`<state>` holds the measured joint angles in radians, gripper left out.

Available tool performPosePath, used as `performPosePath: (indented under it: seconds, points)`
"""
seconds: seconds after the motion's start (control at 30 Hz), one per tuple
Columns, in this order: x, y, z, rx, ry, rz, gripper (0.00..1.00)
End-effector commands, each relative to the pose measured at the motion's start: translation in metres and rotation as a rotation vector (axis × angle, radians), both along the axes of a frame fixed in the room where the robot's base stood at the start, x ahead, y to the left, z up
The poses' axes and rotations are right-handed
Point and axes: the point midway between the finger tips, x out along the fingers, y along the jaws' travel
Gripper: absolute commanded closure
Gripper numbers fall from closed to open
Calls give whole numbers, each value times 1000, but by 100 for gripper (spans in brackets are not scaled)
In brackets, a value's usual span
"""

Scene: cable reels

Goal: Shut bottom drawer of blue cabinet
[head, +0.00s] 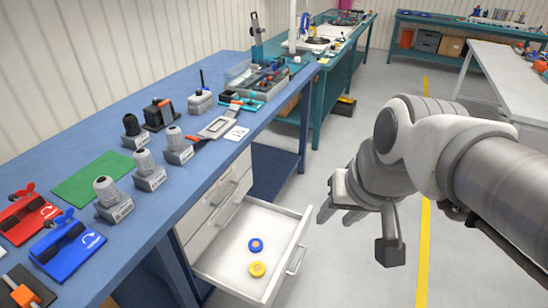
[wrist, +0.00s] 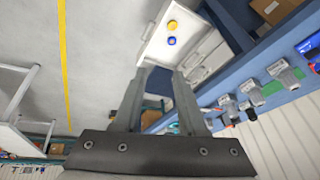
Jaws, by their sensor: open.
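The blue workbench (head: 268,118) has a white drawer unit (head: 222,198) under its top. Its lowest visible drawer (head: 222,262) is pulled well out; the fronts above it look shut. A bar handle (head: 297,260) is on the open drawer's front. A blue roll (head: 256,245) and a yellow roll (head: 257,269) lie inside. In the wrist view the open drawer (wrist: 191,20) is beyond the fingertips. My gripper (head: 335,216) is open and empty, above and to the right of the drawer front, apart from it. Its two fingers (wrist: 160,76) show spread in the wrist view.
Grey-white connectors (head: 148,170), a green mat (head: 93,178) and red and blue devices (head: 68,246) stand on the bench top. A teal bench (head: 343,66) is behind. The grey floor with a yellow line (head: 424,240) is clear right of the drawer.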

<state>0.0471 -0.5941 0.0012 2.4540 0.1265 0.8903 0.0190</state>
Motion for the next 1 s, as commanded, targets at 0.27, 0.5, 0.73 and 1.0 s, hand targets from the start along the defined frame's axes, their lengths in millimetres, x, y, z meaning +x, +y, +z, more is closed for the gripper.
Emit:
performPosePath:
  seconds: [0.27,0.5,0.73,1.0]
  points:
    - [50,10,-75,249,185,-225,100]
    - [94,10,-141,455,321,-451,100]
    - [133,-1,-215,642,440,-698,100]
    - [170,-24,-318,844,563,-1019,100]
